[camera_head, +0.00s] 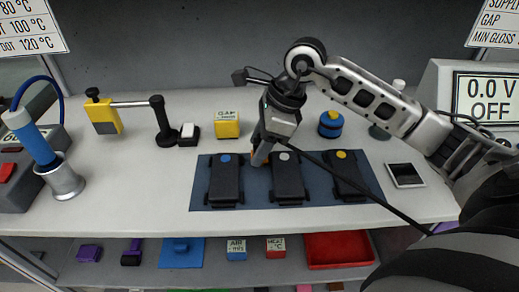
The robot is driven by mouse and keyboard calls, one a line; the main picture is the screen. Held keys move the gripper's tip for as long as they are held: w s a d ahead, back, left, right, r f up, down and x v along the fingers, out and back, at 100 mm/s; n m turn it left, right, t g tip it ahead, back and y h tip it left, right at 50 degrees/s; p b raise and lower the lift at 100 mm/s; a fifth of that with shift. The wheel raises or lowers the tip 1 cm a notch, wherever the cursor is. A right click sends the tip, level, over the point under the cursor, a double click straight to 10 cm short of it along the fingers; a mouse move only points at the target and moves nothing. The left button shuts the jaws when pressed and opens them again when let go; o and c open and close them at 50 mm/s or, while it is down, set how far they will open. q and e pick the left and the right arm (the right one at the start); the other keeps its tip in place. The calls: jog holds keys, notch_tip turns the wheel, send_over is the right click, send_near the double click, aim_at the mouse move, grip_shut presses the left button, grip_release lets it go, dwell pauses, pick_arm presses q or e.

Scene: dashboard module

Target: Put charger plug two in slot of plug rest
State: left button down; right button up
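My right gripper (261,158) points down over the blue mat (258,202), just above the gap between the left and middle black devices. Its fingers are seen edge-on, so I cannot tell whether they are open or shut, or whether they hold anything. A small orange patch shows beside the fingertips. Three black devices lie on the mat: one with a blue dot (225,182), one with a white dot (288,182) and one with a yellow dot (347,177). A thin dark cable (375,202) runs from near the gripper to the lower right. I cannot single out charger plug two or the plug rest. My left gripper is out of view.
Behind the mat stand a yellow block (227,125), a blue-and-yellow round piece (331,124) and a black-handled tool (162,122). A blue-handled iron stands in a metal holder (64,182) at left. A small screen (405,175) lies right. A lower shelf holds a red tray (338,250).

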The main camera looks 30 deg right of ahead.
grip_shut()
jog(key=shift+r, duration=0.1)
